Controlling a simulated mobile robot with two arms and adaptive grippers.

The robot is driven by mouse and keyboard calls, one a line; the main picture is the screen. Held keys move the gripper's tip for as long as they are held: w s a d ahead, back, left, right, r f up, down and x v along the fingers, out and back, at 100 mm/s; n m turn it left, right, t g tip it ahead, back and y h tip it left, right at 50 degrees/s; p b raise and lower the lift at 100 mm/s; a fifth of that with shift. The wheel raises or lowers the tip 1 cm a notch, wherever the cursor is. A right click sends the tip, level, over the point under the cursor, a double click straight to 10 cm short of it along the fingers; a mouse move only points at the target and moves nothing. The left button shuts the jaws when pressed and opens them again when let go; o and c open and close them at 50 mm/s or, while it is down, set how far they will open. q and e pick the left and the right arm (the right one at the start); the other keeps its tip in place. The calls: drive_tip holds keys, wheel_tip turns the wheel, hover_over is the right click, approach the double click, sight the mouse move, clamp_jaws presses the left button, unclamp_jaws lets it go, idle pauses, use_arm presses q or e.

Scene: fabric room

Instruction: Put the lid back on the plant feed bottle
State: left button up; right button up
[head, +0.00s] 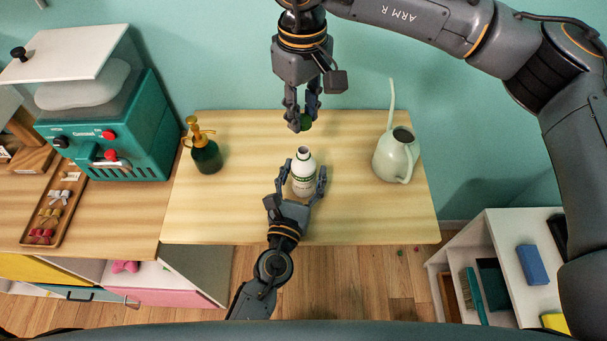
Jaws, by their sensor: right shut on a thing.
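The plant feed bottle (304,175) is white with a green-marked label and stands upright on the wooden table, its dark mouth uncovered. My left gripper (305,180) is around the bottle's body, one finger on each side; whether both fingers touch it is hard to tell. The green lid (305,122) is between the fingertips of my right gripper (303,121), which is shut on it. The lid is apart from the bottle, above and a little behind its mouth in the head view. The fingers hide part of the lid.
A dark green spray bottle (206,150) stands left on the table (240,220). A pale green watering can (397,154) stands right. A teal machine (120,125) and a wooden tray (48,225) are on the left counter. A white shelf (505,245) is at lower right.

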use_arm(q)
clamp_jaws()
use_arm(e)
drive_tip(key=shift+f, duration=2.5)
drive_tip(key=shift+f, duration=0.9)
drive_tip(key=shift+f, duration=0.55)
